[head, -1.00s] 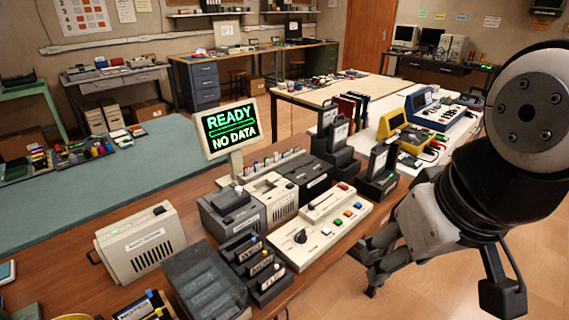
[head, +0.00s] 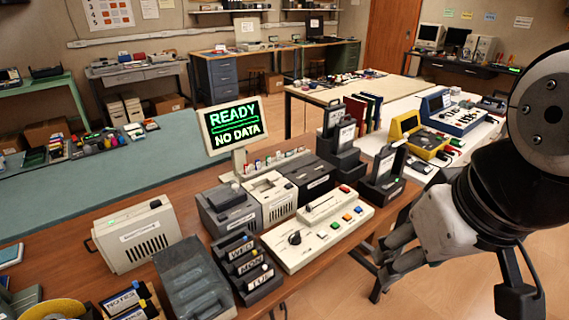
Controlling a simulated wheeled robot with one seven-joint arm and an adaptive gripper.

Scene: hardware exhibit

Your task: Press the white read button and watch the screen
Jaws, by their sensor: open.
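The cream control panel (head: 283,255) lies on the wooden bench at the centre right. It has a black knob, a slider, a red button and a row of small coloured buttons. A pale button (head: 322,232) seems to sit at the near-left end of that row, but it is too small to read any label. The screen (head: 235,127) stands upright behind the panel and shows "READY" and "NO DATA" in green and white. My gripper (head: 368,275) is open and empty, beyond the bench's right edge, to the right of the panel and apart from it.
Grey and cream drive boxes (head: 230,212) stand behind the panel. A rack of labelled cartridges (head: 244,262) and a clear-lidded case (head: 190,278) stand left of it. Black holders (head: 382,180) stand beyond its far-right end. Open floor lies under my gripper.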

